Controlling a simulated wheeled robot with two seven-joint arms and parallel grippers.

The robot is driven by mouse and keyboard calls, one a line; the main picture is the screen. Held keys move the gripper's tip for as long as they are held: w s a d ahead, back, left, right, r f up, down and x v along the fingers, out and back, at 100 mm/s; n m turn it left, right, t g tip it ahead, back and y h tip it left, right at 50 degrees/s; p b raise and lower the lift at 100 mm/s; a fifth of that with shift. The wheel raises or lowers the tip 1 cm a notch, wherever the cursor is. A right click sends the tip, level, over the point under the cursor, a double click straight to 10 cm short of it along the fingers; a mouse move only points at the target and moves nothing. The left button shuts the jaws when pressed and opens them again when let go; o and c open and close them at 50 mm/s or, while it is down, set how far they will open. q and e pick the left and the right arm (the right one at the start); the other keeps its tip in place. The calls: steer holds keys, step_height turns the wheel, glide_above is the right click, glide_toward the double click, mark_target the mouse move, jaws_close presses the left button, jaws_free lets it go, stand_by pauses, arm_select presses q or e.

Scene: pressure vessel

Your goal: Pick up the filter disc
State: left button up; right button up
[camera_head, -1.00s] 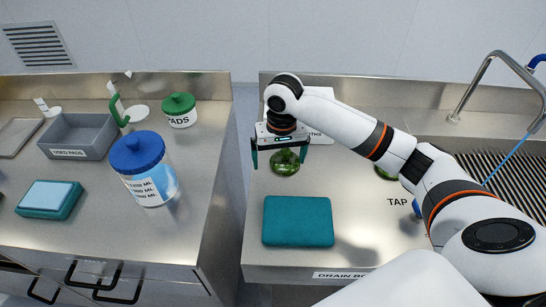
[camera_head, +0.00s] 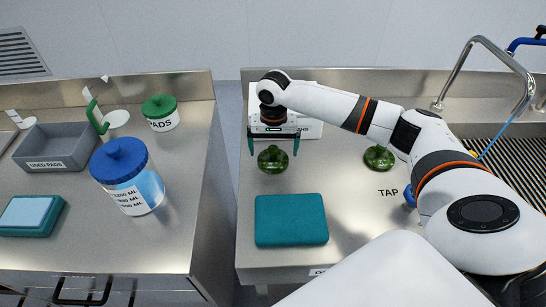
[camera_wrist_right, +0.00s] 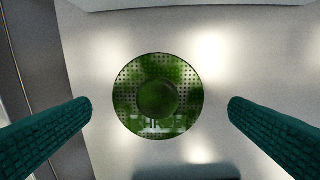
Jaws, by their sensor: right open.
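The filter disc (camera_head: 272,159) is a round green perforated disc with a raised knob, lying on the steel counter in the head view. In the right wrist view the disc (camera_wrist_right: 158,96) sits between the two teal fingers, with partly legible lettering near its lower edge. My right gripper (camera_head: 274,151) is open above it, a finger to each side, and not touching it. A second green disc (camera_head: 379,158) lies farther right on the same counter. My left gripper is not in view.
A white labelled box (camera_head: 310,130) stands behind the gripper. A gap separates the left counter, with its blue-lidded jar (camera_head: 127,175), green-lidded pads jar (camera_head: 161,113) and grey tray (camera_head: 55,148). The sink is far right.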

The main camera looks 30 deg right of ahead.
mark_target(273, 151)
steer(key=shift+f, duration=1.5)
steer(key=shift+c, duration=0.6)
steer(key=c, duration=0.9)
steer(key=shift+w+r, duration=0.1)
steer(key=shift+r, duration=0.05)
